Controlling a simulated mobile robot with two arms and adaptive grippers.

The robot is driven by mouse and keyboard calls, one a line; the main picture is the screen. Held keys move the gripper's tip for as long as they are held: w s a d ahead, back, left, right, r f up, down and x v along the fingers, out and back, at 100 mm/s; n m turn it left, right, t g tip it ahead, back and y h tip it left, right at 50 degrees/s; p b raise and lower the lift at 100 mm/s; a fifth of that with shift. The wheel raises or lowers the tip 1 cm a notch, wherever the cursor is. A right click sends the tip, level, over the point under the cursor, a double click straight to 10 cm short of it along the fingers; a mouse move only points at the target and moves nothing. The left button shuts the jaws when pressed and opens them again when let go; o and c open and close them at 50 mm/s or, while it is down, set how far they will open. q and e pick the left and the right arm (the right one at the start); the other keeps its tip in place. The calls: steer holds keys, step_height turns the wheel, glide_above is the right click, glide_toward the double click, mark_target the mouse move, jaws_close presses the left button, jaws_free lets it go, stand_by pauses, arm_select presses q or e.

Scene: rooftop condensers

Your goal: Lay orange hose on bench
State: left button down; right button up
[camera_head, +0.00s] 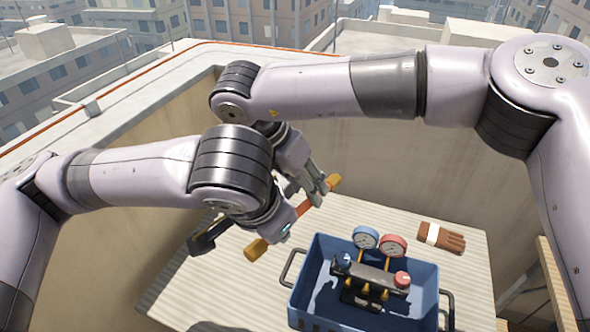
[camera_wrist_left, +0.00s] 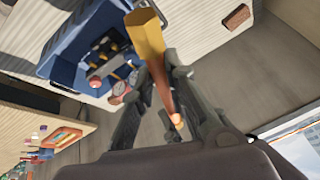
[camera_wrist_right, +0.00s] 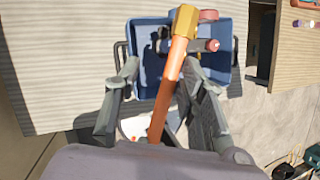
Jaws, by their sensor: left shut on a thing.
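The orange hose (camera_head: 303,209) has yellow brass-coloured ends and is held in the air above the pale slatted bench (camera_head: 185,290). My left gripper (camera_head: 284,232) is shut on it near its lower-left end. The hose also runs between the fingers in the left wrist view (camera_wrist_left: 163,75). My right gripper (camera_head: 318,186) is close to the other end. In the right wrist view the hose (camera_wrist_right: 170,80) passes between its spread fingers, with visible gaps beside it. My left wrist hides part of the hose in the head view.
A blue crate (camera_head: 305,300) on the bench holds a gauge manifold (camera_head: 370,275) with a blue and a red gauge. A brown glove-like bundle (camera_head: 440,238) lies at the bench's right. The bench's left part is mostly clear. A wall stands behind.

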steer(key=shift+w+d+f, duration=0.15)
steer(key=shift+d+f, duration=0.05)
steer(key=shift+f, duration=0.35)
steer(key=shift+c, duration=0.3)
arm_select(q)
steer(key=shift+s+d, duration=0.1)
steer(key=shift+d, duration=0.05)
arm_select(e)
steer(key=shift+a, duration=0.15)
jaws_close()
arm_select(q)
steer(key=c, duration=1.7)
jaws_free()
steer(key=shift+o, duration=1.1)
